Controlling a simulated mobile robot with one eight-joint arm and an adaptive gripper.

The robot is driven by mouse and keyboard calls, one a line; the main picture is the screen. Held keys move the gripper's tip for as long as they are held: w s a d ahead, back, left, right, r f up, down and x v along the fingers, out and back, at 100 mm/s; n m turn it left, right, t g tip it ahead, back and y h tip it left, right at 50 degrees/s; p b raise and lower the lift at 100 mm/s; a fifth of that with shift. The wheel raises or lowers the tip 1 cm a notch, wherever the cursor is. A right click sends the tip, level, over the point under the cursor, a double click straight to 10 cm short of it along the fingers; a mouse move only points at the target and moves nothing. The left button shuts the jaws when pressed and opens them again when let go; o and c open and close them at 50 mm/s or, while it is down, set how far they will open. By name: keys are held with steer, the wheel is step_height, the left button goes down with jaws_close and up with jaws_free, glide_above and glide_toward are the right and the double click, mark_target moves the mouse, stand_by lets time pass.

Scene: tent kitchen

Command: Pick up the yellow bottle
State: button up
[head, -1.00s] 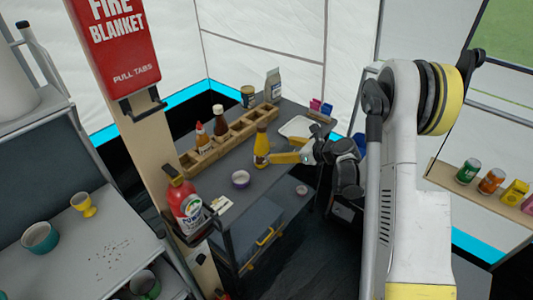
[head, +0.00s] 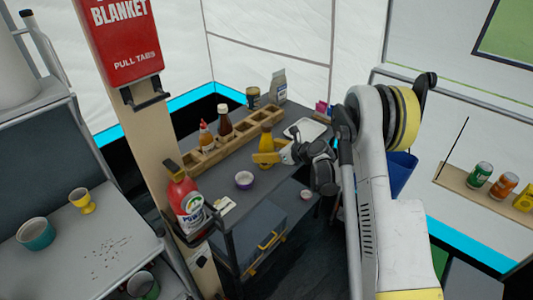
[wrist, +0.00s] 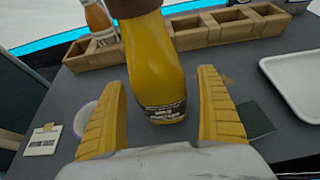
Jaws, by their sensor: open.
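The yellow bottle (head: 266,138) stands upright on the dark grey counter, in front of the wooden divided box. In the wrist view the yellow bottle (wrist: 153,66) rises between and just beyond my finger tips, with a dark label low on its side and its top out of frame. My gripper (head: 268,158) reaches in from the right at the bottle's lower part. In the wrist view my gripper (wrist: 164,105) is open, with one yellow finger on each side of the bottle. A gap shows at the right finger.
A wooden divided box (head: 205,155) holding sauce bottles runs behind. A white tray (head: 305,130) lies to the right. A small purple-rimmed bowl (head: 244,180) and a card (wrist: 41,140) are at left.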

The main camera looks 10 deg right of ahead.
steer(key=c, duration=1.4)
steer(key=shift+c, duration=0.5)
steer(key=shift+r, duration=0.2)
